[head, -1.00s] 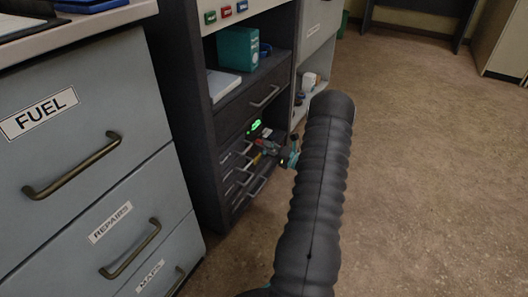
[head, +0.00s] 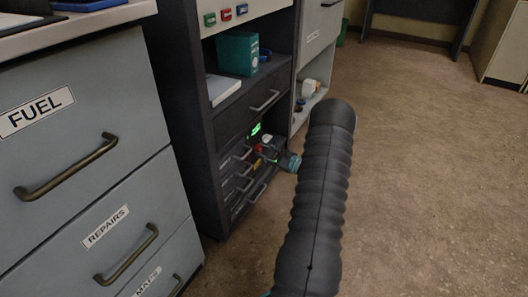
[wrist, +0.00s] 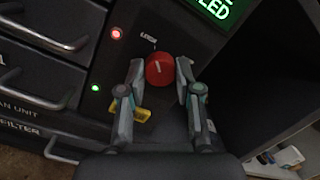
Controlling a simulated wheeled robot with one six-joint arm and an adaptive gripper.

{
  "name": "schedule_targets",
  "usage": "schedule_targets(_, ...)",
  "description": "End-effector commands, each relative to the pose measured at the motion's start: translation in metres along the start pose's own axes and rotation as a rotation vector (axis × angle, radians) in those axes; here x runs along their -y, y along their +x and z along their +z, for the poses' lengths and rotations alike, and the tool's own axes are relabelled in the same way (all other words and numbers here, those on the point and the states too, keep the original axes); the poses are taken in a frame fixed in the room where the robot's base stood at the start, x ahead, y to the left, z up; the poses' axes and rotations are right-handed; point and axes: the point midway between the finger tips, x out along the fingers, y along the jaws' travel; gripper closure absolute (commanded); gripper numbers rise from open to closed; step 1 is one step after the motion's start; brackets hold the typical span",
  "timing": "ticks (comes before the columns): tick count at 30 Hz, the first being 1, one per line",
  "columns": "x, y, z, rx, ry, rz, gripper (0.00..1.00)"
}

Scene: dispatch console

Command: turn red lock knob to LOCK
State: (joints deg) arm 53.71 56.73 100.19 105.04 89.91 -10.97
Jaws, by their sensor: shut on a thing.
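The red lock knob (wrist: 160,70) is on a dark panel, below a small white label reading LOCK (wrist: 148,37). A short white mark shows on the knob's face, tilted slightly off vertical. My gripper (wrist: 161,75) is shut on the knob, one finger on each side of it. In the head view the knob (head: 259,149) is a small red spot low on the dark cabinet, with my gripper (head: 272,155) at it. My dark arm link hides part of the floor there.
A green lit display (wrist: 214,10) ending in "LED" sits above right of the knob. A red light (wrist: 115,33), a green light (wrist: 95,87) and a yellow tag (wrist: 142,114) are nearby. Drawer handles (wrist: 50,30) stick out at left. Open floor (head: 430,180) lies at right.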

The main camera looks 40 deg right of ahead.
Motion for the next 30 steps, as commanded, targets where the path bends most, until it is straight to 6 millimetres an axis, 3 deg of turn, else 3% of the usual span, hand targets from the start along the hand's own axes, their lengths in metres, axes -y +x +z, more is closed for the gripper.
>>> schedule_targets(16, -0.0012, 0.0003, 0.0004, 0.004, -0.025, 0.005, 1.0)
schedule_targets(17, -0.0012, 0.0003, 0.0004, 0.004, -0.025, 0.005, 0.64)
schedule_targets(20, -0.0011, 0.0003, 0.0003, 0.004, -0.025, 0.005, 0.41)
schedule_targets(30, -0.0003, -0.002, -0.0001, 0.002, -0.025, 0.003, 0.41)
